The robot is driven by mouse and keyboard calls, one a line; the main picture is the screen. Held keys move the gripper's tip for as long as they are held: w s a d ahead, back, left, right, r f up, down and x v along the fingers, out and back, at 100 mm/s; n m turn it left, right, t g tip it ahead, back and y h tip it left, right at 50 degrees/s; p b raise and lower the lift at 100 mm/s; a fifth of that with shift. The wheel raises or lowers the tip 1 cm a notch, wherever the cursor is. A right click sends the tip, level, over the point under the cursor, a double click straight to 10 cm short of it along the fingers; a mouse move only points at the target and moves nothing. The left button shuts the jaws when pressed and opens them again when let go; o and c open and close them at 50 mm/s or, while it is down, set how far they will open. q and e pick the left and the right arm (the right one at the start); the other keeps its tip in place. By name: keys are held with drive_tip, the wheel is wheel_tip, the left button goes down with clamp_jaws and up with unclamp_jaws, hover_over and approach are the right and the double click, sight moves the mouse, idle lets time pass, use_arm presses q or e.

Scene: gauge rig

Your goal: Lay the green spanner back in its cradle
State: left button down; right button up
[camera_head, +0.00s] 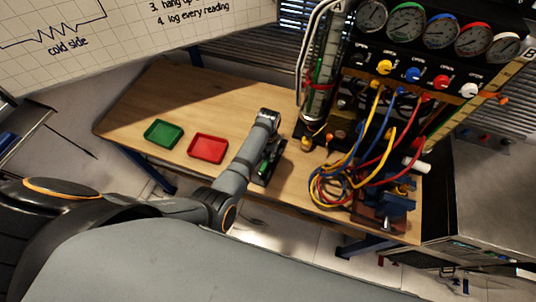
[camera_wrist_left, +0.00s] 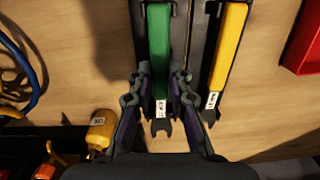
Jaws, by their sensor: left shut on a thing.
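The green spanner (camera_wrist_left: 158,40) is between the fingers of my left gripper (camera_wrist_left: 162,75), which is shut on it near its silver open-ended head. Its handle runs up the wrist view, lined up with a dark cradle rack (camera_wrist_left: 191,45) and between two small dark prongs. I cannot tell whether it rests in the cradle or hangs just above it. A yellow spanner (camera_wrist_left: 229,45) lies parallel on the right side of the rack. In the head view my left gripper (camera_head: 271,143) is over the rack, with the green spanner (camera_head: 264,164) partly hidden. My right gripper is not in view.
A green tray (camera_head: 163,134) and a red tray (camera_head: 208,148) are left of the rack on the wooden table (camera_head: 150,95). Tangled hoses (camera_head: 340,185) and the gauge panel (camera_head: 440,50) stand to the right. A yellow cylinder (camera_wrist_left: 101,130) is near my left gripper.

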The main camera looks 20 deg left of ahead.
use_arm(q)
drive_tip(key=shift+r, duration=0.1)
idle(0.5)
drive_tip(key=shift+f, duration=0.85)
drive_tip(key=c, duration=1.2)
unclamp_jaws()
drive_tip(key=shift+o, duration=0.2)
wheel_tip(320, 180, up, 8)
drive_tip(key=shift+f, duration=0.2)
